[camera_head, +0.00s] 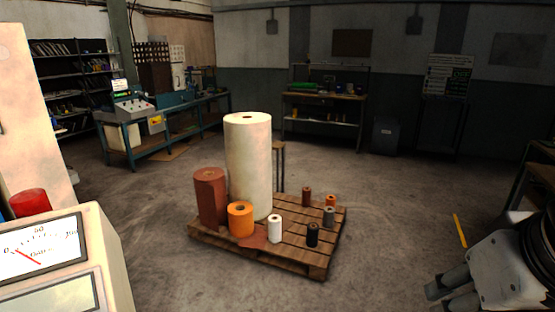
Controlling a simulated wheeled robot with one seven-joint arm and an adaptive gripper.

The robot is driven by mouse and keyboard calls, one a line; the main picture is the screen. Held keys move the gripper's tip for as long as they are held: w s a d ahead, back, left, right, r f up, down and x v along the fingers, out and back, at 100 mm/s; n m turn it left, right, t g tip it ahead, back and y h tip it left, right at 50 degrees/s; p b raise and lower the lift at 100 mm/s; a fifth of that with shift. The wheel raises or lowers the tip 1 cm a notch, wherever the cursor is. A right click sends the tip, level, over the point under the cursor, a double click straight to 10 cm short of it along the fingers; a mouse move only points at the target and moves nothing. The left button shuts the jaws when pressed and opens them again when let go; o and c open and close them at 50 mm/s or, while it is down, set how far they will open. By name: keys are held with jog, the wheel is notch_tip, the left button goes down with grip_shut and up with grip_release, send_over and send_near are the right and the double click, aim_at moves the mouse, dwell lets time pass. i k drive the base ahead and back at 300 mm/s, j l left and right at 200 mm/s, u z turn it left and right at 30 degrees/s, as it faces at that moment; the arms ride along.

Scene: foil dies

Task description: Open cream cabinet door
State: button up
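A tall cream body (32,125), perhaps the cream cabinet, stands at the left edge and is cut off by the frame. No door seam or handle can be made out clearly on it. In front of it, at the lower left, is a cream housing (112,262) with a dial gauge (38,250) and a red knob (29,202). My gripper (442,297) is at the lower right, far from the cream body. Its two dark fingers are apart with nothing seen between them. The lower finger is partly cut off by the frame.
A wooden pallet (318,262) in the middle carries a tall cream roll (248,165), a red-brown roll (210,200), an orange roll (240,220) and several small rolls. Workbenches (150,147) and shelves stand at the back. Bare floor (395,210) lies right of the pallet.

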aim_at(30, 157)
jog(key=i+l+u, duration=0.15)
jog(key=i, duration=0.3)
jog(key=i+l+u, duration=0.15)
jog(key=i, duration=0.3)
jog(key=i+l+u, duration=0.15)
jog(key=i+l, duration=0.15)
jog(key=i, duration=0.15)
jog(key=i+j+u, duration=0.25)
jog(key=i+u, duration=0.2)
jog(key=i, duration=0.2)
jog(key=i+u, duration=0.45)
jog(key=i, duration=0.2)
jog(key=i+l+u, duration=0.2)
jog(key=i+u, duration=0.2)
jog(key=i, duration=0.25)
jog(key=i+u, duration=0.35)
jog(key=i, duration=0.45)
jog(key=i+l+u, duration=0.1)
jog(key=i+u, duration=0.2)
jog(key=i, duration=0.5)
jog(key=i+j+z, duration=0.15)
jog(key=i+z, duration=0.2)
jog(key=i, duration=0.15)
jog(key=i+j+z, duration=0.35)
jog(key=i, duration=0.15)
jog(key=i+j+z, duration=0.4)
jog(key=i, duration=0.05)
